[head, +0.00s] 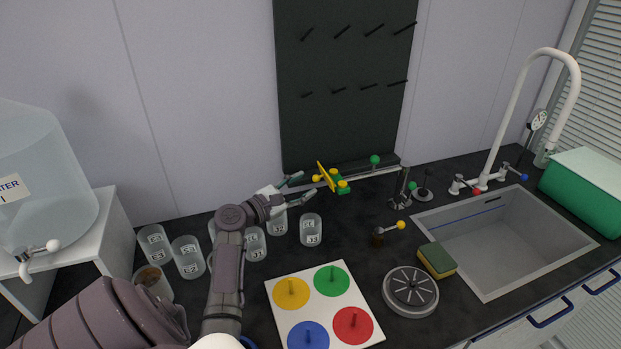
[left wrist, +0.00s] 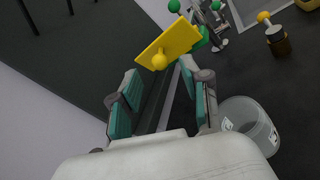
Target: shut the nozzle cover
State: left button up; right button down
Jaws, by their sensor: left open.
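The nozzle cover looks like the yellow plate with a yellow knob (head: 326,177). It stands tilted beside a green block (head: 343,188) at the left end of a pale rail by the back wall. The yellow plate also shows in the left wrist view (left wrist: 178,40), just beyond the fingertips, with its knob facing the gripper. My left gripper (head: 307,186) is open and empty, its teal-padded fingers pointing at the plate from the left. In the left wrist view the knob lies ahead of the gap between the fingers (left wrist: 158,78); I cannot tell whether anything touches. My right gripper is out of view.
Several labelled clear cups (head: 311,230) stand below and left of the gripper. A board with four coloured discs (head: 328,308) lies in front. A sponge (head: 437,260) and a sink (head: 500,240) are at right. A dark pegboard (head: 345,120) rises behind.

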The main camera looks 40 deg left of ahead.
pick_arm(q)
jog(key=shift+w+d, duration=0.1)
jog(key=shift+w, duration=1.5)
jog(key=shift+p, duration=0.3)
grip_shut()
